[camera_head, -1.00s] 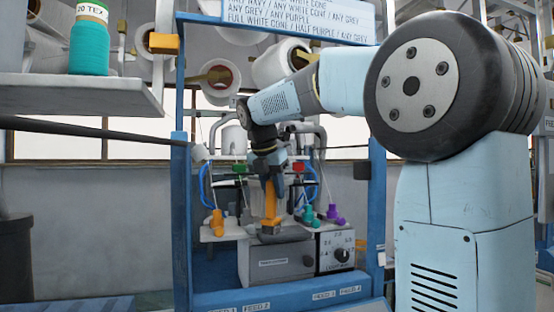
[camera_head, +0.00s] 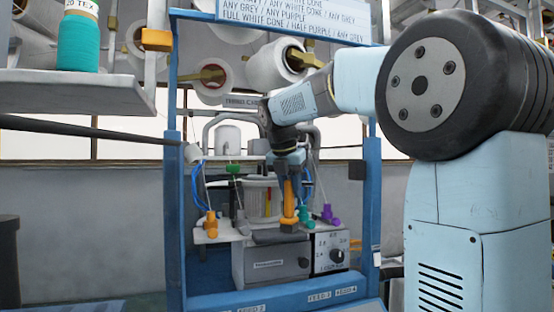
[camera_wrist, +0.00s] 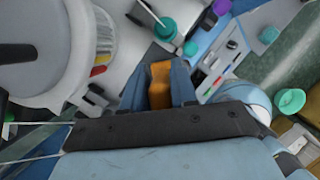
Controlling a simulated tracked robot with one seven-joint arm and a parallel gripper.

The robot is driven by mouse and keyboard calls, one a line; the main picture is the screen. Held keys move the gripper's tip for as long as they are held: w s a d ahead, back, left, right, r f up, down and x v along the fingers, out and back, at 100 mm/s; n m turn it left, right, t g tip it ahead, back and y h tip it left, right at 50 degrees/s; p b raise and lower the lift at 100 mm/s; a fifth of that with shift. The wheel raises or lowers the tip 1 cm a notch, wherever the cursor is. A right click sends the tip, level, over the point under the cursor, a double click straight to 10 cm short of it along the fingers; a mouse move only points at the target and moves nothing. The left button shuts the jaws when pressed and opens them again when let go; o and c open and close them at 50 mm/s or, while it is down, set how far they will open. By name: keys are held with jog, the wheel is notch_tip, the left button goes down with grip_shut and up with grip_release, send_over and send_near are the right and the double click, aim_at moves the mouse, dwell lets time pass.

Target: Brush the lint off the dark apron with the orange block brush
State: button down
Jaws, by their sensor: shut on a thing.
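My gripper (camera_head: 288,178) points down and is shut on the orange block brush (camera_head: 289,200). The wrist view also shows the orange brush (camera_wrist: 159,82) between my two blue fingers. The brush hangs upright, its dark lower end over the right part of the dark grey apron (camera_head: 266,238) at the front of the knitting machine. I cannot tell whether the brush touches the apron. Lint on the apron is too small to make out, and the apron is not clear in the wrist view.
A round ribbed cylinder (camera_head: 261,200) stands behind the apron. Orange (camera_head: 211,225), teal (camera_head: 305,218) and purple (camera_head: 328,214) pegs flank it. A grey box (camera_head: 270,263) and a dial panel (camera_head: 332,252) sit below. Blue posts (camera_head: 174,230) frame the machine.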

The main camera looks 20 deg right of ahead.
jog(key=shift+a, duration=3.25)
notch_tip(320, 180, up, 8)
jog(key=shift+s+f, duration=0.1)
